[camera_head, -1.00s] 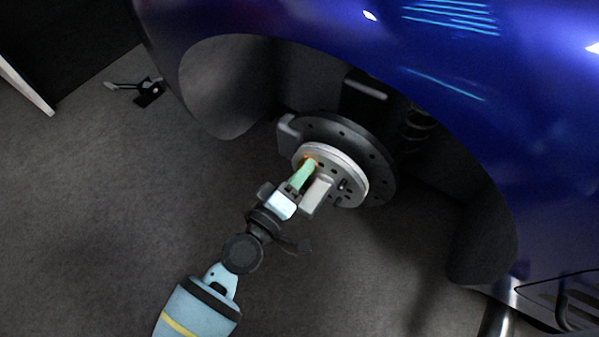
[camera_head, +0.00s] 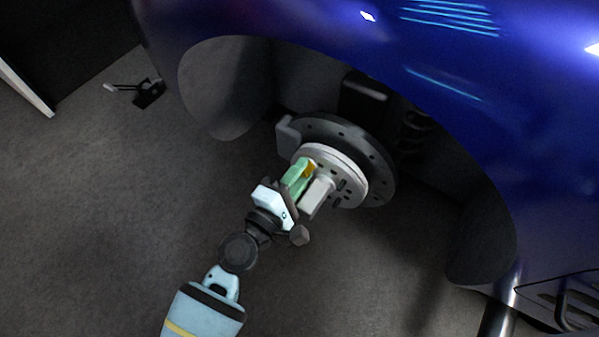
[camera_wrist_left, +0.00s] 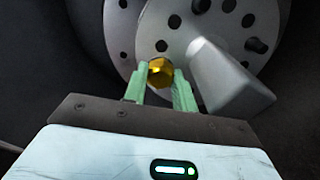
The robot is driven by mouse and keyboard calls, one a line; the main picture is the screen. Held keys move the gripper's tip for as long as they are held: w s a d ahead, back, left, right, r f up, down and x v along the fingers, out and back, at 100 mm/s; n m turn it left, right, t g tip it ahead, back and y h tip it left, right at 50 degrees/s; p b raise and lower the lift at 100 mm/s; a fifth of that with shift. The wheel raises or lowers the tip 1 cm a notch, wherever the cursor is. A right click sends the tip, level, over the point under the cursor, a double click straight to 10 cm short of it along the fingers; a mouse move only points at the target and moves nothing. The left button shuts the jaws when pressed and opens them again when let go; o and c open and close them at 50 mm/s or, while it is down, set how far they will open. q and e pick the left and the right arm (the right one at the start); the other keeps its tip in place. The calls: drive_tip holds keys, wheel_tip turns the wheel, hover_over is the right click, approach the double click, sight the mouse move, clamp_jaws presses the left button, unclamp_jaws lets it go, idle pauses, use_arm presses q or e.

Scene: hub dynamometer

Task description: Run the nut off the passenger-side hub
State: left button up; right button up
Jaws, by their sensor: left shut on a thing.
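The gold hex nut (camera_wrist_left: 160,73) sits at the face of the light grey hub (camera_wrist_left: 207,30), which has several dark studs and holes. It also shows in the head view (camera_head: 309,169). The hub (camera_head: 350,180) is in front of a dark brake disc (camera_head: 381,168) in the blue car's wheel arch. My left gripper (camera_wrist_left: 159,78) has green fingers shut on the nut, one on either side. In the head view my left gripper (camera_head: 303,172) reaches up to the hub from below left. The nut's back side is hidden. My right gripper is not in view.
A grey tapered block (camera_wrist_left: 228,78) juts out from the hub close beside the right finger; it also shows in the head view (camera_head: 317,194). The blue car body (camera_head: 480,130) arches overhead. A small dark stand (camera_head: 149,93) lies on the open grey floor at left.

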use_arm(q)
drive_tip(key=o, duration=0.7)
drive_tip(key=shift+o, duration=0.7)
use_arm(e)
drive_tip(key=shift+w, duration=0.35)
